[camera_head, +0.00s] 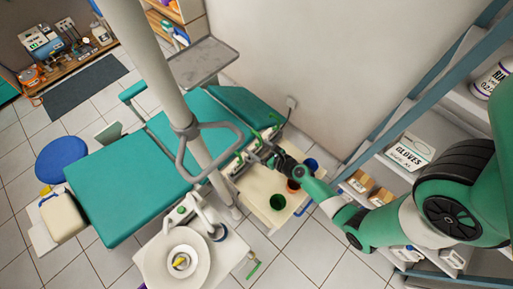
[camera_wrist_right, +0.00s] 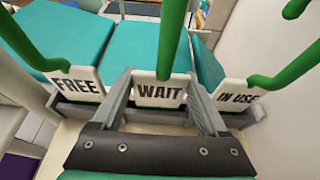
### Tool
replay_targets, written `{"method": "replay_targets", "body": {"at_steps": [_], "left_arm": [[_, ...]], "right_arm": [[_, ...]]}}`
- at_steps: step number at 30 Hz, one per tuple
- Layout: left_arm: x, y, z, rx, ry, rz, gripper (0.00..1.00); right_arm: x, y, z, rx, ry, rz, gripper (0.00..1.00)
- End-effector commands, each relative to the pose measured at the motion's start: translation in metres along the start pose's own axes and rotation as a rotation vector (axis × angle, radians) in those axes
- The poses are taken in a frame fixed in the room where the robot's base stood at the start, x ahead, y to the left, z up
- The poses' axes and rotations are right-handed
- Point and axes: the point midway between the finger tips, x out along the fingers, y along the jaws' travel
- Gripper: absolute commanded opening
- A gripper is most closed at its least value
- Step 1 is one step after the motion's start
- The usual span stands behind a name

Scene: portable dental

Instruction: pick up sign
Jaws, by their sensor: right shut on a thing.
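Three white signs with green handles stand in a row in the right wrist view. They read FREE (camera_wrist_right: 76,82), WAIT (camera_wrist_right: 161,92) and IN USE (camera_wrist_right: 237,93). My right gripper (camera_wrist_right: 160,82) has its two grey fingers on either side of the WAIT sign and is shut on it. The sign is upright, level with its neighbours, and its lower edge is in or just above a grey rack (camera_wrist_right: 75,112). In the head view my right gripper (camera_head: 268,151) is at the cream cart top (camera_head: 256,184), and the signs are small there. My left gripper is out of view.
A green cup (camera_head: 277,202), an orange cup (camera_head: 293,186) and a blue cup (camera_head: 311,165) stand on the cart close to my right arm. The teal dental chair (camera_head: 125,185) lies left of it, with a pale pole (camera_head: 160,60) in front. Shelves with a gloves box (camera_head: 408,151) stand right.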

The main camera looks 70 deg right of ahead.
Motion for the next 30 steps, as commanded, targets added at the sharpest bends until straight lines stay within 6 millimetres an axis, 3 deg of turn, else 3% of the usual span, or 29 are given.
{"method": "replay_targets", "body": {"at_steps": [8, 14, 20, 30], "left_arm": [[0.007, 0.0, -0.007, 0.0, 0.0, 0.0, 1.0], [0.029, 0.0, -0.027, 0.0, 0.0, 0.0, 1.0], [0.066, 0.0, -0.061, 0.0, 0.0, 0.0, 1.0], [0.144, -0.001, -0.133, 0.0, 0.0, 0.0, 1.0]], "right_arm": [[-0.004, 0.0, 0.01, 0.0, -0.001, 0.0, 0.22], [-0.016, 0.0, 0.039, -0.001, -0.001, 0.0, 0.22], [-0.036, 0.0, 0.088, 0.0, -0.001, 0.0, 0.22], [-0.082, 0.0, 0.197, -0.001, -0.001, 0.0, 0.22]]}}
